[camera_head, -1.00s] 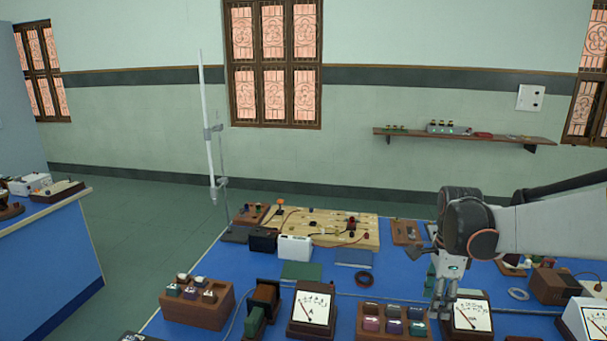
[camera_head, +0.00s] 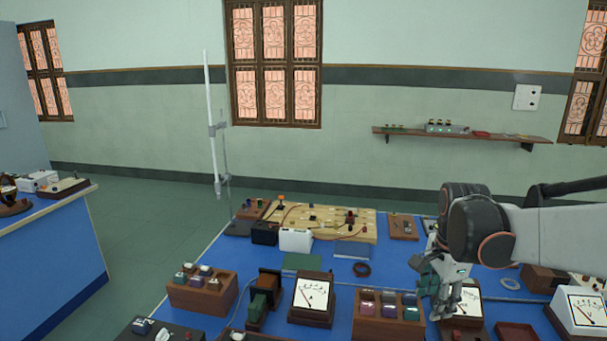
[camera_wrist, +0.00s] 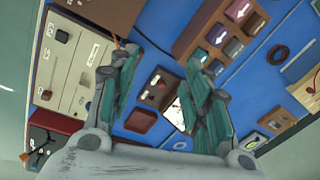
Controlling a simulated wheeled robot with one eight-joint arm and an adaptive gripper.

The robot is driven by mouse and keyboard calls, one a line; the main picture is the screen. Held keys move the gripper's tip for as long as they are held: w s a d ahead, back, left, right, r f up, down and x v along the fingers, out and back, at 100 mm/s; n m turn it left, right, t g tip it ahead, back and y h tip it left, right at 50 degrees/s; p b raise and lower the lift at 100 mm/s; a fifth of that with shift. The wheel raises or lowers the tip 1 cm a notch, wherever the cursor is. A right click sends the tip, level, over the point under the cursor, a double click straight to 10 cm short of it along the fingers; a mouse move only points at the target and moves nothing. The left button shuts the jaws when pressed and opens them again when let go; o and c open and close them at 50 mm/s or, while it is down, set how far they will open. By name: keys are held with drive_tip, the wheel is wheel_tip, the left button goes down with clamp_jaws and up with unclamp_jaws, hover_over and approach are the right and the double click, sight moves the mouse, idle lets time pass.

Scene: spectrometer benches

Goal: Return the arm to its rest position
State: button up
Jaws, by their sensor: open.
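My arm reaches in from the right in the head view, with its dark wrist joint over the blue bench (camera_head: 225,262). My gripper (camera_head: 444,312) points down at its end, in front of a dial meter (camera_head: 466,298) that it partly hides. In the wrist view my gripper (camera_wrist: 162,58) has its two green-padded fingers spread apart with nothing between them. The bench top and a small dark red block (camera_wrist: 140,121) show beyond the fingers. I cannot tell the exact height of the fingertips above the bench.
A wooden box with coloured-topped slots (camera_head: 388,328) stands left of my gripper, with another dial meter (camera_head: 312,300) farther left. A red tray (camera_head: 515,331) lies to the right. A tall stand (camera_head: 212,125) rises at the back left. A wall shelf (camera_head: 460,135) is behind.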

drive_tip(key=s+a+r+n+t, duration=0.1)
drive_tip(key=s+a+n+t, duration=0.2)
drive_tip(key=s+n, duration=0.5)
drive_tip(key=s+a+r+n+t, duration=0.2)
drive_tip(key=s+a+n, duration=0.3)
drive_tip(key=s+n, duration=0.3)
drive_tip(key=shift+s+a+t, duration=0.3)
drive_tip(key=shift+s+t, duration=0.1)
drive_tip(key=shift+s, duration=0.45)
